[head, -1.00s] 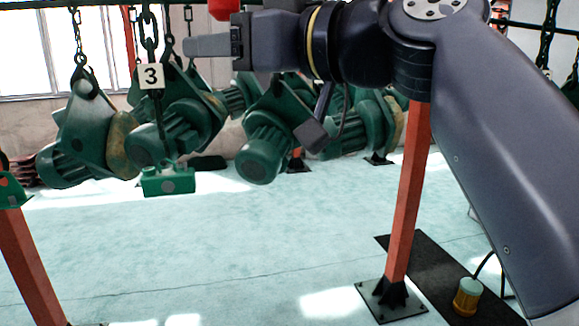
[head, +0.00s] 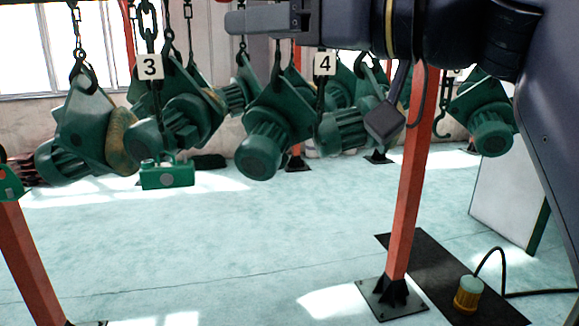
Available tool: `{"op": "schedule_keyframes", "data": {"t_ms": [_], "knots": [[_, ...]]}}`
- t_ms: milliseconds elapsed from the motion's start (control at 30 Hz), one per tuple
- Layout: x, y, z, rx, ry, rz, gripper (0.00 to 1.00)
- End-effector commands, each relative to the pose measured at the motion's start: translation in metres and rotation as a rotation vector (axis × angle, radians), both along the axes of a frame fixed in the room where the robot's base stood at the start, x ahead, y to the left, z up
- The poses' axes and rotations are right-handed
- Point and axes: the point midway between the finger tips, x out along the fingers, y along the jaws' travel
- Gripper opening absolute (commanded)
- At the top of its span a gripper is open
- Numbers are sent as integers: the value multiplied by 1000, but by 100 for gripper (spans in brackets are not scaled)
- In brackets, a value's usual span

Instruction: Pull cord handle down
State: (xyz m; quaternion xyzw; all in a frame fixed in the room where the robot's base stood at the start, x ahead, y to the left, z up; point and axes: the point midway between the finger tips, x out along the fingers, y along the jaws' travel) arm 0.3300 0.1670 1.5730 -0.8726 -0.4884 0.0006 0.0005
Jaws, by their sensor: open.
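A green box-shaped block (head: 167,176) with a round grey disc on its face hangs low beneath the number 3 tag (head: 150,67). It looks like a handle on a cord, but I cannot tell for certain. My gripper (head: 238,22) is at the top of the head view, pointing left, above and to the right of the green block and well apart from it. It is open, with nothing seen in it. Its fingers overlap from this side, so the gap between them is hidden.
Several green hoist motors (head: 262,155) hang on chains at the back, one by a number 4 tag (head: 325,64). A red post (head: 408,190) stands at right on a dark plate. A yellow-green capped device (head: 468,294) sits on the floor. The middle floor is clear.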

Motion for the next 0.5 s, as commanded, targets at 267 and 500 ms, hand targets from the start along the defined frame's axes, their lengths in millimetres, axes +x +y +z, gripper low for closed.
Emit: {"op": "schedule_keyframes", "data": {"t_ms": [267, 500], "knots": [[-12, -20, -1, -1, -1, -4, 51], [-20, -34, -1, -1, -1, -3, 51]]}}
